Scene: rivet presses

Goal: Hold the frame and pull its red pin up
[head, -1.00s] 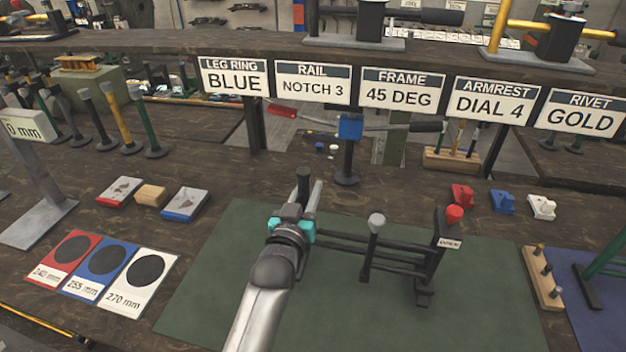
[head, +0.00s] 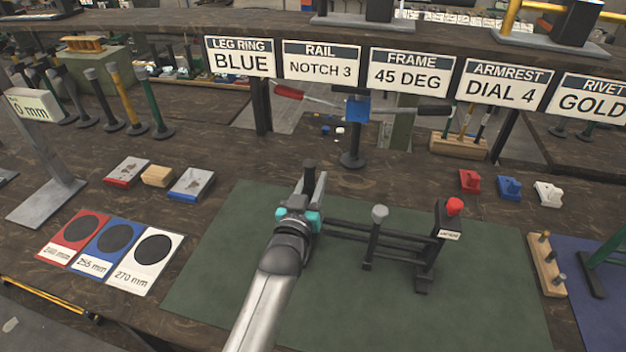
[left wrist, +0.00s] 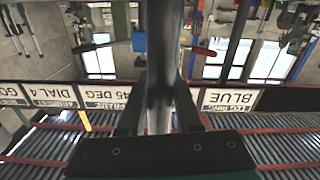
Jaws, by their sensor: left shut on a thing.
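The black frame (head: 385,237) stands on the green mat (head: 225,235), with two rails running between its end posts. The red pin (head: 454,206) sits at the top of the right post, above a small white label. A grey-headed post (head: 379,213) stands between the ends. My left gripper (head: 314,186) is shut on the left post of the frame (head: 309,173), whose top sticks up above the fingers. In the left wrist view the dark post (left wrist: 163,50) runs between my fingers (left wrist: 160,118). My arm hides the lower left end of the frame. My right gripper is not in view.
A sign on the shelf reads FRAME 45 DEG (head: 411,72). Red, blue and white blocks (head: 509,188) lie behind the mat at right. A wooden peg rack (head: 545,264) stands at its right edge. Red, blue and white size cards (head: 150,262) lie left. The front of the mat is clear.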

